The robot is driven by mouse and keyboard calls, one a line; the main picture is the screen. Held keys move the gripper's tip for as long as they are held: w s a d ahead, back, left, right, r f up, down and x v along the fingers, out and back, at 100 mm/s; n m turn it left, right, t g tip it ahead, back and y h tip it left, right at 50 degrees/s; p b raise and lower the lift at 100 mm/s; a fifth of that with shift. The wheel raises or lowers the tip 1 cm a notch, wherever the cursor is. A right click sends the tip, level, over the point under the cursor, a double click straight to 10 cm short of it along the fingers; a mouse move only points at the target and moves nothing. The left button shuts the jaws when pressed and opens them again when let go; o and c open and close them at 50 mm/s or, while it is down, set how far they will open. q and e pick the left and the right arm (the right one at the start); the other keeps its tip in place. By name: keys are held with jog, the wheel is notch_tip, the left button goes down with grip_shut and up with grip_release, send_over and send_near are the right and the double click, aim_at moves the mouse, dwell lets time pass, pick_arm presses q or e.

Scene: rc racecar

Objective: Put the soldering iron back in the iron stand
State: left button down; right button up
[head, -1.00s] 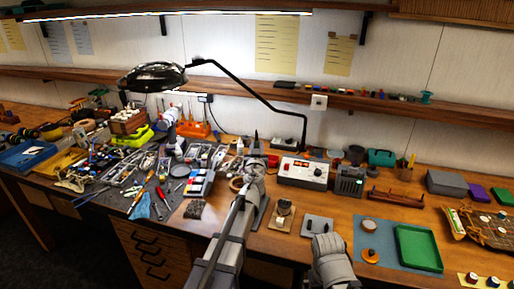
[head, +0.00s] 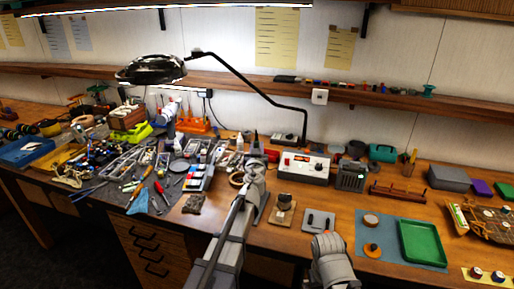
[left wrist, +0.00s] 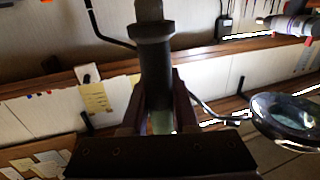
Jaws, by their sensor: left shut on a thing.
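My left gripper (head: 257,159) is at the middle of the bench, in front of the back wall. It is shut on the soldering iron (head: 256,145), which stands roughly upright as a dark, narrow shape. In the left wrist view the iron's dark round handle with a wide collar (left wrist: 154,60) rises between the two jaws (left wrist: 158,105). Its lower end is hidden by the gripper. I cannot clearly make out the iron stand; a grey flat edge (head: 262,206) shows beside my left arm, largely covered by it. My right arm's end (head: 328,246) is low at front; its fingers cannot be made out.
A white control box (head: 304,169) and a dark grey box (head: 351,176) stand right of the gripper. A wooden block (head: 283,208) and grey plate (head: 318,220) lie in front. A lamp (head: 151,69) arches above. Tools crowd the left. A green tray (head: 422,243) is right.

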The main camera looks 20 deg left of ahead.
pick_arm(q)
jog(key=shift+f+b, duration=1.95)
jog(key=shift+f, duration=0.1)
jog(key=shift+c, duration=1)
grip_release()
jog(key=shift+s+r, duration=0.1)
jog(key=s+d+r+p, duration=0.1)
jog(key=s+r+p, duration=0.1)
jog(key=s, duration=0.4)
jog(key=shift+s+d, duration=0.3)
